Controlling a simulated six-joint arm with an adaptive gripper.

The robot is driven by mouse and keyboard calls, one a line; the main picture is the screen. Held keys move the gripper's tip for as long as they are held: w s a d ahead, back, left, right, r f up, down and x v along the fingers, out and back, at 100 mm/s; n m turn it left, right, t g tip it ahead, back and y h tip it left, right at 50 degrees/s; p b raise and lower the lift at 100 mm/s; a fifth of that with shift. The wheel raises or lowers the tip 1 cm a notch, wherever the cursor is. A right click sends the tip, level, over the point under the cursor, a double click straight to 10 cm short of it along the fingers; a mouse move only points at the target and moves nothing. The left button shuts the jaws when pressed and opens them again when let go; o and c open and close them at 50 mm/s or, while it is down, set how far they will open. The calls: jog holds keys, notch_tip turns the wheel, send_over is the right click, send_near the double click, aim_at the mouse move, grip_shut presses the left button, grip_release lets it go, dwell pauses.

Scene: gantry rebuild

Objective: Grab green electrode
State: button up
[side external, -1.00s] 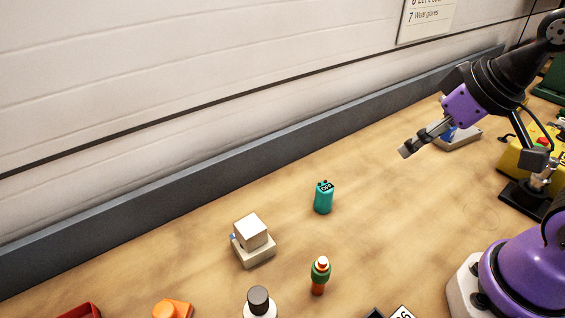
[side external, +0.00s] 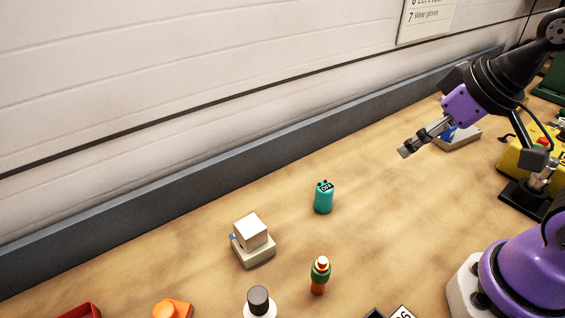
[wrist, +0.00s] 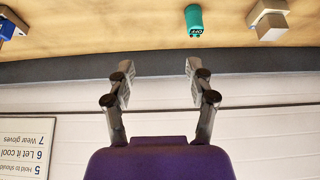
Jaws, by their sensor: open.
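A teal-green cylinder (side external: 323,198) with a dark "OFF" label stands upright on the bench. It also shows in the wrist view (wrist: 194,18), near the top edge. A smaller piece (side external: 320,272) with a green collar, orange lower body and pale top stands nearer the camera. I cannot tell for sure which of the two is the green electrode. My gripper (side external: 408,149) is held above the bench, up and to the right of the teal cylinder, touching neither. In the wrist view my gripper (wrist: 160,70) is open, with nothing between its fingers.
A white block on a pale base (side external: 254,251) stands left of the teal cylinder. A dark-capped bottle (side external: 259,304) and orange piece (side external: 172,308) sit at the front. A yellow box (side external: 528,155) is at right. A grey ledge (side external: 150,238) runs along the wall.

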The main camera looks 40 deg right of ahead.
jog(key=shift+o, duration=0.2)
jog(key=m+g, duration=0.5)
jog(key=g, duration=0.1)
send_over(323, 264)
notch_tip(323, 264, down, 4)
jog(key=shift+w+f, duration=0.1)
jog(key=shift+f, duration=0.1)
notch_tip(323, 264, down, 4)
jog(key=shift+r+m, duration=0.1)
jog(key=shift+m, duration=0.2)
jog(key=f, duration=0.6)
jog(key=shift+w+d+f, duration=0.1)
jog(key=shift+d+f, duration=0.1)
grip_shut()
